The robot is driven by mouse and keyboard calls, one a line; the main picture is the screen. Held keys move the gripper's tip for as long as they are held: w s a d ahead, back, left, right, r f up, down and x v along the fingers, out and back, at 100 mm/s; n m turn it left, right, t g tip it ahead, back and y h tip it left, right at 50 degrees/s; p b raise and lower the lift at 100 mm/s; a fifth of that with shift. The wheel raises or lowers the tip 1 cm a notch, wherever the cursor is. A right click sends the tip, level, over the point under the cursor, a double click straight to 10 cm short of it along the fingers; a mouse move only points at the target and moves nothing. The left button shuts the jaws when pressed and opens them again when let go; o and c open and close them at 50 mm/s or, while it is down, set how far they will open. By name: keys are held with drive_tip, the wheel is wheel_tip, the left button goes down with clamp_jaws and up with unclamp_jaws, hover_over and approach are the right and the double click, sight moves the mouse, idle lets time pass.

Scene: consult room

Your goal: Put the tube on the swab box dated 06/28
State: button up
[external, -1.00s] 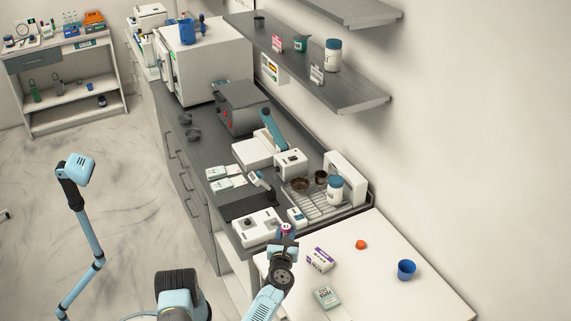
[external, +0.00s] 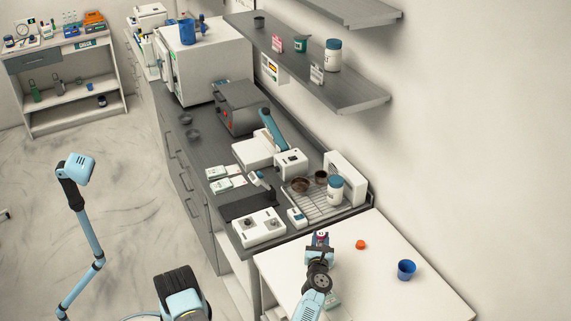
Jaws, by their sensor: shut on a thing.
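My gripper (external: 320,238) is shut on a small tube (external: 321,234) with a pinkish-magenta part, held over the near white table. The jaws cover most of the tube. A purple-and-white box, seen on the table a second ago, is now hidden behind my gripper and wrist. A pale green-grey box (external: 334,303) lies nearer the front of the table, largely covered by my arm. No date is legible on either box. I cannot tell how high the tube is above the purple box or whether they touch.
An orange-red cap (external: 361,244) and a blue cup (external: 406,270) stand on the white table (external: 435,300), right of my gripper. A white block with two dark round spots (external: 259,228) and a wire rack (external: 325,207) sit on the grey counter behind.

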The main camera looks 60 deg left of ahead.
drive_tip(key=shift+w+f, duration=0.2)
drive_tip(key=shift+f, duration=0.05)
drive_tip(key=shift+w+f, duration=0.2)
drive_tip(key=shift+f, duration=1.55)
drive_tip(key=o, duration=1)
drive_tip(key=shift+o, duration=0.2)
drive_tip(key=v, duration=1.2)
